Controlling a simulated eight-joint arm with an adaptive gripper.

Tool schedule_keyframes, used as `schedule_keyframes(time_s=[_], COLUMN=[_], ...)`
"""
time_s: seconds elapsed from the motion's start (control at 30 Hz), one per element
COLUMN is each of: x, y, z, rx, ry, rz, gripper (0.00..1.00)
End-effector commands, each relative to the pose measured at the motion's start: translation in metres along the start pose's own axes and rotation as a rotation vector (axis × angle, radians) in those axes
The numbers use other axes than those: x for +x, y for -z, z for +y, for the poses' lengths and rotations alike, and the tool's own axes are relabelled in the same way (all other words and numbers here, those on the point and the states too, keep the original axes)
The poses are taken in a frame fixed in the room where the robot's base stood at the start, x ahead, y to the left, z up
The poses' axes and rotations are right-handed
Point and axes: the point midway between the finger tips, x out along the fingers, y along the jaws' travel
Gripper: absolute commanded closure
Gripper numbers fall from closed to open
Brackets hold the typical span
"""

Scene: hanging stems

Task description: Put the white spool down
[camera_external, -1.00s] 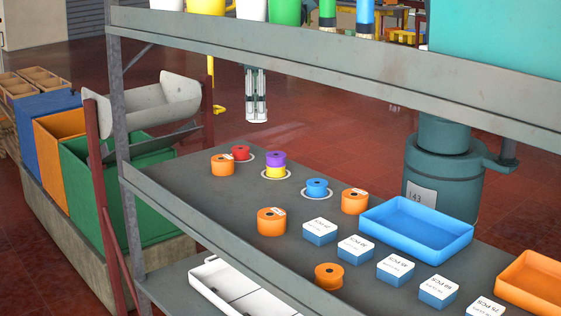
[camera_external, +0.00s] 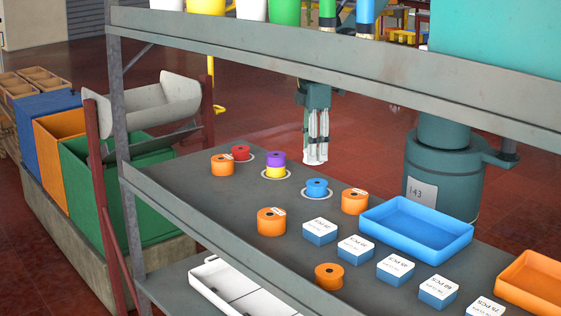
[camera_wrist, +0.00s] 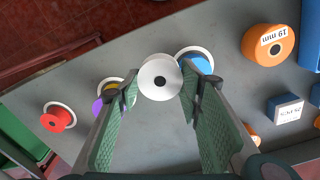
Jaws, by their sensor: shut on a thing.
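My gripper (camera_external: 317,140) is shut on the white spool (camera_wrist: 160,78), whose round end shows between the fingertips in the wrist view. In the external view the white spool (camera_external: 315,159) hangs at the fingertips, above the back edge of the grey shelf. The blue spool (camera_external: 317,187) stands on a white ring, nearly beneath the held spool. A purple spool (camera_external: 276,159) is stacked on a yellow spool (camera_external: 276,172) on another ring. The red spool (camera_external: 240,153) stands on a ring at the left.
Orange spools (camera_external: 271,221) stand around the rings. Blue-and-white boxes (camera_external: 320,231) and a blue tray (camera_external: 417,229) are to the right. An upper shelf beam (camera_external: 330,70) crosses above the work area.

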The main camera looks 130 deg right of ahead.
Motion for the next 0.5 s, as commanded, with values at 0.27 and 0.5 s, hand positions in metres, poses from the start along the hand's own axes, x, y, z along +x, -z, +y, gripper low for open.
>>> schedule_keyframes(time_s=[0.27,0.5], x=[0.016,0.026], y=[-0.047,-0.083], z=[-0.042,-0.064], rx=[-0.095,-0.16], ry=[0.0,0.0], rz=[0.0,0.0], gripper=[0.76,0.76])
